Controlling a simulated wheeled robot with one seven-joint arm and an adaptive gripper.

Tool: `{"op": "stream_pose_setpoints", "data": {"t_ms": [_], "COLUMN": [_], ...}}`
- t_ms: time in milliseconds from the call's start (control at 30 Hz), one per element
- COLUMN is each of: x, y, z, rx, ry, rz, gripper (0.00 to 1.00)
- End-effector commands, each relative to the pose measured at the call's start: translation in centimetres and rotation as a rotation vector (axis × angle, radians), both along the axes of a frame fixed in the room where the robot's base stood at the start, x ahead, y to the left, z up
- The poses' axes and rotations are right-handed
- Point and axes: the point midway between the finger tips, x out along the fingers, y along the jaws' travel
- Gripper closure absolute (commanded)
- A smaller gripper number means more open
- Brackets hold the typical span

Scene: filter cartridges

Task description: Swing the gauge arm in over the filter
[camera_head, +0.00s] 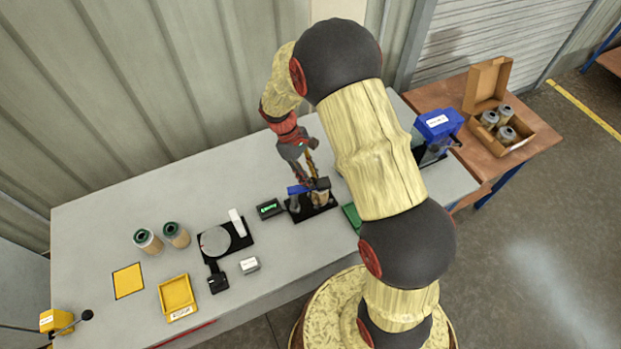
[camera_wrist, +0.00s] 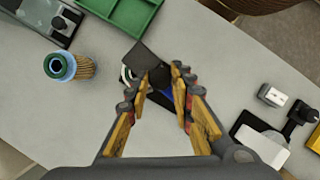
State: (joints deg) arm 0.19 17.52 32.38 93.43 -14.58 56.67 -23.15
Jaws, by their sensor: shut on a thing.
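My gripper (camera_head: 305,172) is over the gauge stand (camera_head: 318,209), a black base on the grey bench. In the wrist view my gripper (camera_wrist: 160,90) has its two tan fingers on either side of a narrow blue piece, which looks like the gauge arm (camera_wrist: 167,93); the head view shows its blue end (camera_head: 297,190) beside the fingertips. The jaws are shut on it. A black plate (camera_wrist: 148,62) lies just beyond the fingers. A tan filter (camera_head: 320,197) seems to stand on the base, mostly hidden; whether the arm is over it, I cannot tell.
A small display (camera_head: 269,208) with green text stands left of the stand. Two filters (camera_head: 148,240), a scale (camera_head: 215,241) and a yellow tray (camera_head: 178,297) are further left. A blue-topped machine (camera_head: 437,124) stands right.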

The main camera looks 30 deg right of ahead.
Motion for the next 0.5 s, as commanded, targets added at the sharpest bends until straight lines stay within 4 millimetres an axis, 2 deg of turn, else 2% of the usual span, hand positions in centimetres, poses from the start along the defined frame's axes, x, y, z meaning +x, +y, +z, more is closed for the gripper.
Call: {"op": "stream_pose_setpoints", "data": {"t_ms": [200,500], "x": [0.8,1.3], "y": [0.0,0.0], "z": [0.1,0.1], "rx": [0.001,0.0], "ry": [-0.003,-0.002], "rz": [0.127,0.211], "gripper": [1.0,1.0]}}
